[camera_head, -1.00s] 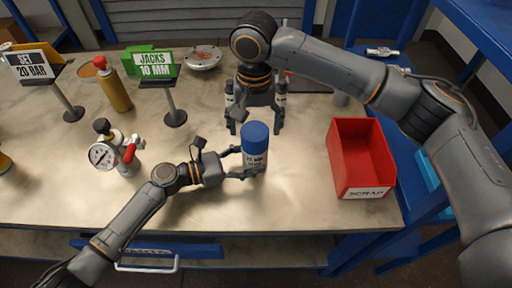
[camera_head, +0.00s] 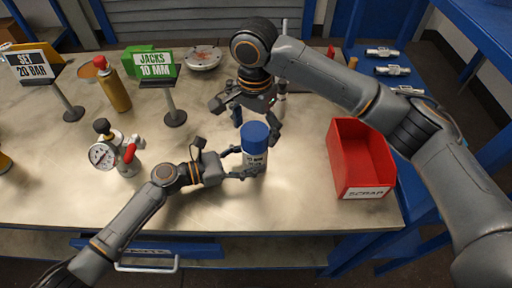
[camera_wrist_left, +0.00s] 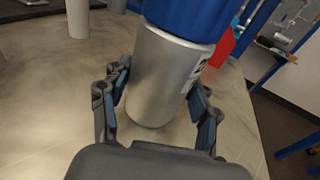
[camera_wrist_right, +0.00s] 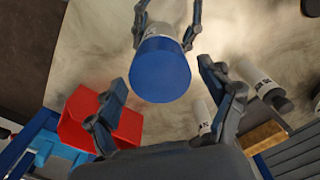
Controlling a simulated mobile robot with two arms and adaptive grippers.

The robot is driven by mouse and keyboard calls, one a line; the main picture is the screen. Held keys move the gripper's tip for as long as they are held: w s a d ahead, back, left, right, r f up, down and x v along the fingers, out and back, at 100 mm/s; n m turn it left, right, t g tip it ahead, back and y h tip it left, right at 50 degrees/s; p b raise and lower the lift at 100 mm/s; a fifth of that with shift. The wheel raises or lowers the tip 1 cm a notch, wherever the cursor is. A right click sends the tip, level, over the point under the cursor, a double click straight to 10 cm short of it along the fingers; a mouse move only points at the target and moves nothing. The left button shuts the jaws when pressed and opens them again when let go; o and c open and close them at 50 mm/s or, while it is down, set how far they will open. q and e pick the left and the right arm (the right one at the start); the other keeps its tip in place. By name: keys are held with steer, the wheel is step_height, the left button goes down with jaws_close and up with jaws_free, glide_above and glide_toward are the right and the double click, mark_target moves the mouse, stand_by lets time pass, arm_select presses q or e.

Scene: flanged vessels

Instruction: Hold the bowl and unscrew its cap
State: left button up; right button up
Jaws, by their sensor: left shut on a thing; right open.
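The bowl (camera_head: 254,160) is a grey cylinder with a printed label, standing upright on the bench. A blue cap (camera_head: 255,134) sits on its top. My left gripper (camera_head: 245,164) is shut on the bowl's grey body from the left, below the cap; the left wrist view shows its fingers on both sides of the body (camera_wrist_left: 155,85). My right gripper (camera_head: 254,127) is open, pointing down above the cap. In the right wrist view the blue cap (camera_wrist_right: 160,70) lies between and beyond the spread fingers; they look apart from it.
A red scrap bin (camera_head: 345,150) stands right of the bowl. Two more labelled cylinders (camera_wrist_right: 200,115) (camera_wrist_right: 248,75) stand behind it, partly hidden in the head view. A pressure gauge (camera_head: 103,155), an orange spray can (camera_head: 115,90) and sign stands (camera_head: 172,105) are at the left. The front of the bench is clear.

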steer(key=m, duration=0.4)
steer(key=shift+a+m, duration=0.1)
steer(key=shift+m, duration=0.2)
steer(key=m, duration=0.5)
steer(key=c, duration=1.2)
steer(key=n, duration=1.3)
